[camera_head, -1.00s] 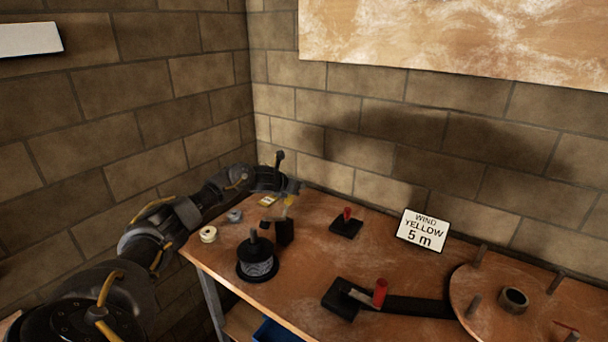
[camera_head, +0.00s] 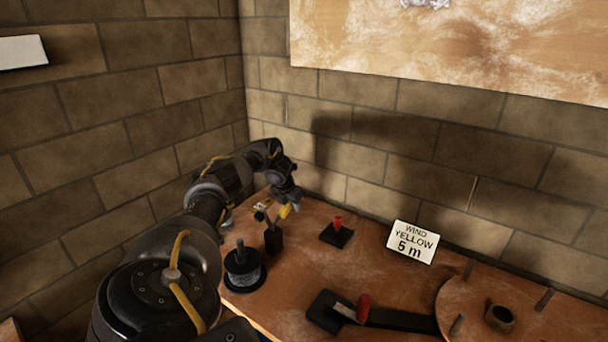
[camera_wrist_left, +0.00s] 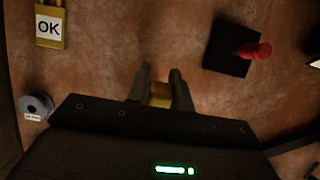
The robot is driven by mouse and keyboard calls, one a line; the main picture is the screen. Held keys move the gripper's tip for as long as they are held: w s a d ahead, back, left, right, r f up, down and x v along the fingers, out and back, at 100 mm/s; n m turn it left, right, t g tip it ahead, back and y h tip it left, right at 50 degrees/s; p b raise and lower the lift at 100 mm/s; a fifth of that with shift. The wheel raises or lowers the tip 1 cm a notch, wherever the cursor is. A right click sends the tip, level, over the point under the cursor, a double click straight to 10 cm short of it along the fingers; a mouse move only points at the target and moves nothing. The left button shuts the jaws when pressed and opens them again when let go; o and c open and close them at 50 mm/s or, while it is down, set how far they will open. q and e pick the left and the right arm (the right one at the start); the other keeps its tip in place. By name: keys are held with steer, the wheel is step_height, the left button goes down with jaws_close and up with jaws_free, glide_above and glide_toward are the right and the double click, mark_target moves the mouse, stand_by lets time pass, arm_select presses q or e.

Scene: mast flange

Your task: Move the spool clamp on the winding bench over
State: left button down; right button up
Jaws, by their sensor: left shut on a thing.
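A black base with a red-tipped handle (camera_head: 337,232) stands on the bench (camera_head: 300,268) to the right of my left gripper. It also shows at the upper right of the left wrist view (camera_wrist_left: 238,48). A second black block with a metal lever and red grip (camera_head: 325,311) sits nearer the front. I cannot tell which of these is the spool clamp. My left gripper (camera_head: 288,207) is shut on a small yellow piece, seen between its fingertips in the left wrist view (camera_wrist_left: 160,95). Its shape is mostly hidden. My right gripper is out of view.
A dark spool on a post (camera_head: 243,268) and a small black block (camera_head: 273,240) stand near the left edge. A yellow OK tag (camera_wrist_left: 50,25) and a grey reel (camera_wrist_left: 36,106) lie nearby. A sign (camera_head: 412,242) and a round pegged board (camera_head: 480,310) are right.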

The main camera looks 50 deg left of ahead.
arm_select(q)
steer(key=shift+w+d+f, duration=0.1)
steer(key=shift+w+f, duration=0.05)
stand_by(0.3)
steer(key=c, duration=1.5)
jaws_free()
steer(key=shift+o, duration=1.3)
steer(key=shift+f, duration=0.15)
steer(key=shift+s+r, duration=0.2)
steer(key=shift+r, duration=0.35)
steer(key=b+v, duration=0.1)
steer(key=v, duration=0.7)
steer(key=shift+r, duration=0.35)
steer(key=shift+s+r, duration=0.25)
steer(key=shift+r, duration=0.25)
